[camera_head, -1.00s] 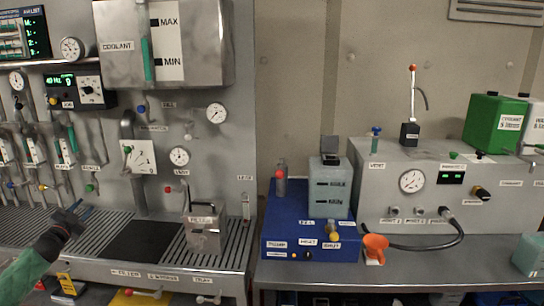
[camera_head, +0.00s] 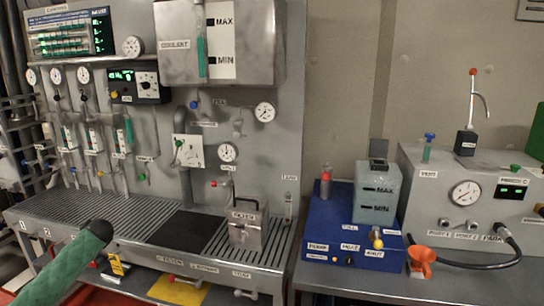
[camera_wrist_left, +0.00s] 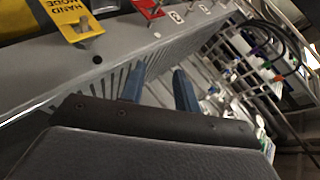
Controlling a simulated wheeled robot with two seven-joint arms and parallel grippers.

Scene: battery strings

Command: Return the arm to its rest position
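My left arm (camera_head: 68,266), with a green sleeve, comes in from the lower left in the head view. It ends in a dark wrist in front of the front edge of the grated bench. The fingers do not show clearly there. In the left wrist view my left gripper (camera_wrist_left: 159,84) has two blue fingers, apart, with nothing between them. Slats of the grate show beyond the fingers. My right arm and gripper are in neither view.
The grated bench (camera_head: 132,215) carries a metal box (camera_head: 248,228). A yellow tag (camera_wrist_left: 72,20) hangs by the bench front. The coolant tank (camera_head: 180,42) hangs above.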

